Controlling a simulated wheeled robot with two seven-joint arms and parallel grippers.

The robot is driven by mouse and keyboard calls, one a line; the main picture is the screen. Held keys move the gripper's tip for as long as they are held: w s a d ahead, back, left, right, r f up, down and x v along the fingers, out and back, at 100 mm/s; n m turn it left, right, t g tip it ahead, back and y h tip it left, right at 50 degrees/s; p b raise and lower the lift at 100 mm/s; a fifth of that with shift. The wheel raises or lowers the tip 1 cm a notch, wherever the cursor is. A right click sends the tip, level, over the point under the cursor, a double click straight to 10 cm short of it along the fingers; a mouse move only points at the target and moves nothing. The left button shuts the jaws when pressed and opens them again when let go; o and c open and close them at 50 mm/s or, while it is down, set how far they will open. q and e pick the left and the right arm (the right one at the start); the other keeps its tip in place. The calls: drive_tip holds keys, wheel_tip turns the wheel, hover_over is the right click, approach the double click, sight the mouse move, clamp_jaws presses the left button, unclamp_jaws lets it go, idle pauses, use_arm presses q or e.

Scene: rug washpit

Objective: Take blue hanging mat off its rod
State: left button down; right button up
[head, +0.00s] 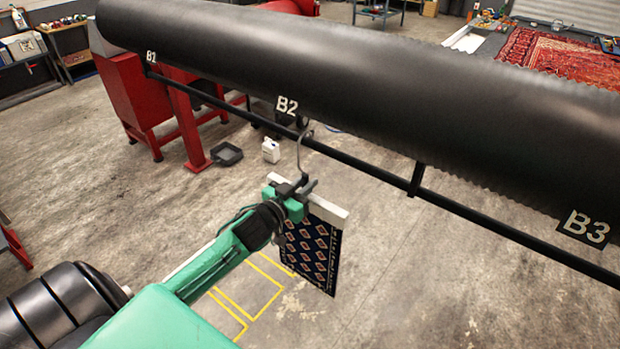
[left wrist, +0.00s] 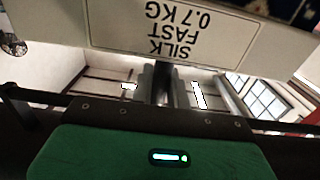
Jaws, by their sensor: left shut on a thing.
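The dark blue mat (head: 312,255) with rows of diamond patterns hangs below a white hanger bar (head: 337,214). A grey metal hook (head: 300,158) rises from the bar to the black rod (head: 365,172), and its curved top is at the rod near B2. My left gripper (head: 304,188) is shut on the hook's stem just above the bar. In the left wrist view the bar's label (left wrist: 180,28) reads "SILK FAST 0.7 KG" upside down, with the stem between the fingers (left wrist: 162,85). My right gripper is not in view.
A large black roller (head: 350,75) runs above the rod, with signs B1, B2 (head: 287,106) and B3 (head: 587,227). A bracket (head: 417,180) holds the rod to the right. A red machine frame (head: 135,95), a white jug (head: 270,151) and a black tray (head: 227,154) stand behind. The floor below is mostly clear.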

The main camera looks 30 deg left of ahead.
use_arm(q)
drive_tip(key=s+p, duration=0.2)
drive_tip(key=s, duration=0.8)
drive_tip(key=shift+s+a, duration=0.35)
drive_tip(key=shift+a, duration=0.1)
idle(0.7)
